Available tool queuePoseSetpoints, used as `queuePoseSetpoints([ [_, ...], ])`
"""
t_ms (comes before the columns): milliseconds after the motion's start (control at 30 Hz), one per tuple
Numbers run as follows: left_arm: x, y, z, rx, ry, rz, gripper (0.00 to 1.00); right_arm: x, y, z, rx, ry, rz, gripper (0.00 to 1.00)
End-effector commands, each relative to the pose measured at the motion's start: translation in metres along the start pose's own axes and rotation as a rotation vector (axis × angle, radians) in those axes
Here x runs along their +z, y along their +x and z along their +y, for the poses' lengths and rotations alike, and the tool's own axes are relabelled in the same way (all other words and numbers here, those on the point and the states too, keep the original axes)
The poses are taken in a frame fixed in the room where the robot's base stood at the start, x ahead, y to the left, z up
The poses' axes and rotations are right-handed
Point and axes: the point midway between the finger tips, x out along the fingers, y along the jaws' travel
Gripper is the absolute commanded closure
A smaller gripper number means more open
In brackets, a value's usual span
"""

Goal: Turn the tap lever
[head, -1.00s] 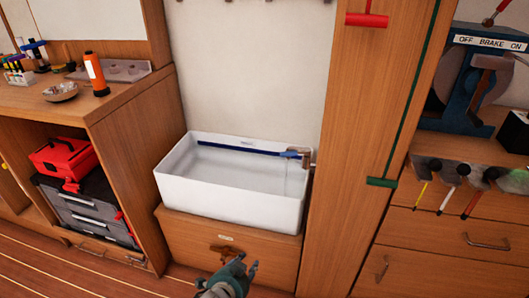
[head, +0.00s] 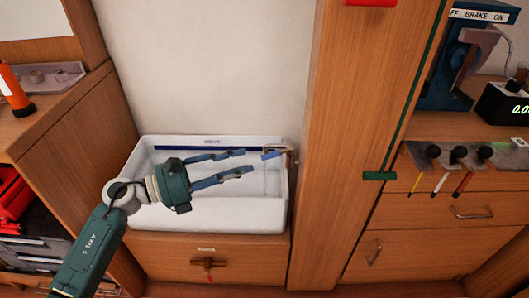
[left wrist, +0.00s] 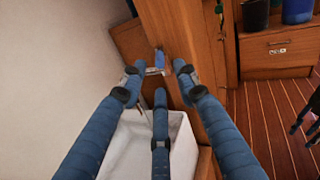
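The tap (head: 291,156) is a brownish metal fitting at the right end of the white sink (head: 215,218). Its blue lever (head: 272,154) points left in the head view. In the left wrist view the blue lever (left wrist: 159,57) stands up ahead, between the fingers. My left gripper (head: 248,160) is open and empty over the sink. Its long blue fingers point right, their tips just left of the lever with a small gap. The spread fingers (left wrist: 156,78) also show in the left wrist view.
A wooden post (head: 338,160) rises close to the right of the tap. A drawer front (head: 240,249) lies under the sink. The wall (head: 210,70) behind is bare. A bench with an orange torch (head: 14,92) is at the left. Hanging tools (head: 459,165) are at the right.

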Motion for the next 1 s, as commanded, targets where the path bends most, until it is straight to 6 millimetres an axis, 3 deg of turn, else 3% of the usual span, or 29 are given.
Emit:
queuePoseSetpoints([
  [200,0.002,0.044,0.0,-0.001,-0.003,-0.005,0.69,0.014,0.011,0.002,0.002,-0.002,-0.02,0.6],
  [400,0.002,0.074,0.0,0.0,-0.003,-0.005,0.69,0.015,0.016,0.002,0.003,-0.002,-0.021,0.6],
  [600,0.001,0.086,0.0,0.001,-0.004,-0.004,0.69,0.009,0.018,0.002,0.003,-0.004,-0.01,0.6],
  [867,0.001,0.087,0.0,0.001,-0.004,-0.003,0.69,0.007,0.018,0.002,0.003,-0.003,-0.009,0.6],
  [1000,0.001,0.087,0.0,0.001,-0.004,-0.003,0.97,0.008,0.018,0.001,0.001,-0.003,-0.011,0.6],
])
